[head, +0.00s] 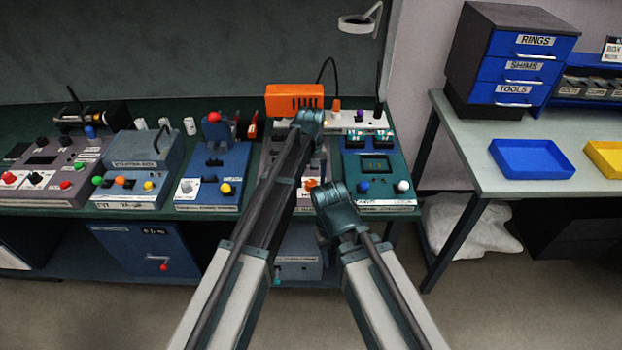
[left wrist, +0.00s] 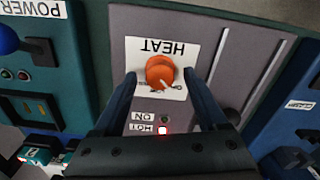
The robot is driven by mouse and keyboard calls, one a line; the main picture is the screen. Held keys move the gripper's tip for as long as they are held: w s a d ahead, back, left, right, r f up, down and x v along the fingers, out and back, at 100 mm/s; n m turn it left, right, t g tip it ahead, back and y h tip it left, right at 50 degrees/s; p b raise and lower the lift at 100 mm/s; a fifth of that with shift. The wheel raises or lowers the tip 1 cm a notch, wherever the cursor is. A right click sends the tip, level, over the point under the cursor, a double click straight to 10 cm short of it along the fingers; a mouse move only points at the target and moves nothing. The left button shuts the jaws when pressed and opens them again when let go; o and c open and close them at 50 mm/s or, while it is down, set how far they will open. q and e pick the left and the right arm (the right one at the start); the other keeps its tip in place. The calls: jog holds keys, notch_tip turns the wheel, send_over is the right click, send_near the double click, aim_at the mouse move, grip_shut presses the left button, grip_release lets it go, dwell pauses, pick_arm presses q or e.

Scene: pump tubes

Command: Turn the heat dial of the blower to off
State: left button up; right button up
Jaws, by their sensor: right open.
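The blower (left wrist: 215,45) is a grey device with an orange heat dial (left wrist: 160,72) on a white plate marked HEAT, upside down in the left wrist view. The dial's pale pointer slants to the lower right in that view; the scale marks are too small to read. My left gripper (left wrist: 160,82) is open, one finger on each side of the dial with a visible gap to it. In the head view my left arm covers much of the blower, and the orange dial (head: 311,183) shows beside it. My right gripper's fingers do not show; only its arm does.
An orange box (head: 294,97) sits behind. My right arm is close in front.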

aim_at(311, 182)
pick_arm(q)
jog(key=shift+r, duration=0.1)
notch_tip(311, 182, up, 14)
jog(key=p, duration=1.3)
jog(key=shift+f+p, duration=0.2)
jog(key=shift+p, duration=0.2)
jog(key=s+a+m, duration=0.2)
jog(key=s+a, duration=1.5)
jog(key=s, duration=0.5)
jog(key=s+d+f+m+y+b, duration=0.1)
jog(key=s+d+m, duration=0.3)
jog(key=d, duration=0.7)
jog(key=shift+s, duration=0.65)
